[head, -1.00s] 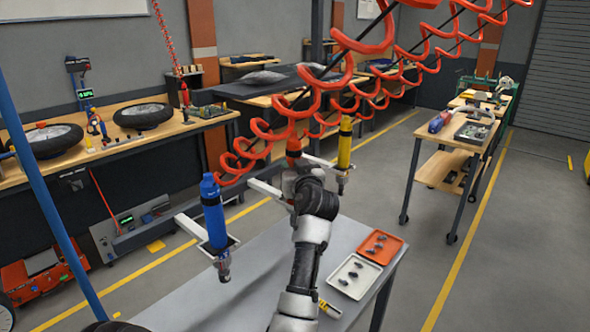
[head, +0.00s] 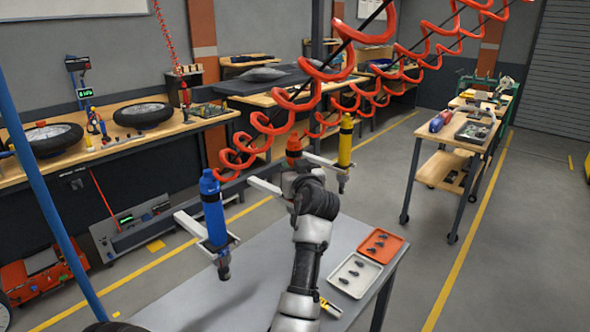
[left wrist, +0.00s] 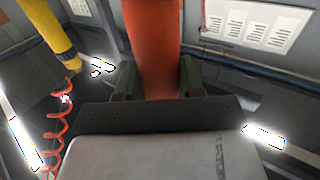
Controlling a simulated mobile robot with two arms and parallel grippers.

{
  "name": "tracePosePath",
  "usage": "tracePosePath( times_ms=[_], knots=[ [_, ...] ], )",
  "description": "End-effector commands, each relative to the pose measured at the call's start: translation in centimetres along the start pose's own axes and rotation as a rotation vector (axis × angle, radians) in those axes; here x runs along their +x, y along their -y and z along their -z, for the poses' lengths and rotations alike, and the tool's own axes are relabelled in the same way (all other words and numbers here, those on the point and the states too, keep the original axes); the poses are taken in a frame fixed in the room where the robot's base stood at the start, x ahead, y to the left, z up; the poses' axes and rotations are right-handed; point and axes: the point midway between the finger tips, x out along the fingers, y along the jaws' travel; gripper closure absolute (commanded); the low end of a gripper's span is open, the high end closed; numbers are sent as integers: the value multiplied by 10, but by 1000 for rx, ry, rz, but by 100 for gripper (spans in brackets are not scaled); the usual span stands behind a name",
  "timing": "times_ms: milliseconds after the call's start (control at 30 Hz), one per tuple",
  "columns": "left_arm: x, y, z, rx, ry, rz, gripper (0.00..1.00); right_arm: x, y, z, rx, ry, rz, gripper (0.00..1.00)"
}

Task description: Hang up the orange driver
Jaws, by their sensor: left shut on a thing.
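The orange driver (head: 293,146) stands upright, its top showing above my left gripper (head: 299,180). The gripper is shut on it; in the left wrist view the driver's orange body (left wrist: 152,48) runs between the green fingers (left wrist: 154,80). A white holder arm (head: 264,187) reaches toward the gripper from the left. My gripper and wrist hide the driver's lower part, so I cannot tell whether it sits in that holder. The blue driver (head: 213,208) hangs in a holder at the left. The yellow driver (head: 345,142) hangs in another at the right.
Red coiled hoses (head: 318,97) hang close above the drivers. A grey table (head: 255,270) lies below, with a white tray (head: 339,285) and an orange tray (head: 393,257) holding small dark parts. A blue post (head: 48,205) stands at the left.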

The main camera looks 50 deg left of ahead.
Motion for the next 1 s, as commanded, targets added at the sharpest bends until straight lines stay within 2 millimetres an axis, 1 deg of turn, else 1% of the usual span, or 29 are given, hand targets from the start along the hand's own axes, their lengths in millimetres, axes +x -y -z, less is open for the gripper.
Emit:
tracePosePath(
  times_ms=[600,633,800,833,1000],
  knots=[
    [0,0,-5,-2,-4,0,98,7,0,-1,0,0,0,32],
    [0,0,-5,-2,-5,0,60,7,0,-1,0,0,0,32],
    [0,0,-5,-1,-3,0,34,7,0,-1,0,0,0,32],
    [0,0,-5,-1,-3,0,32,7,0,-1,0,0,0,32],
    [0,0,-6,0,-1,0,32,7,1,-1,0,0,1,32]
  ],
)
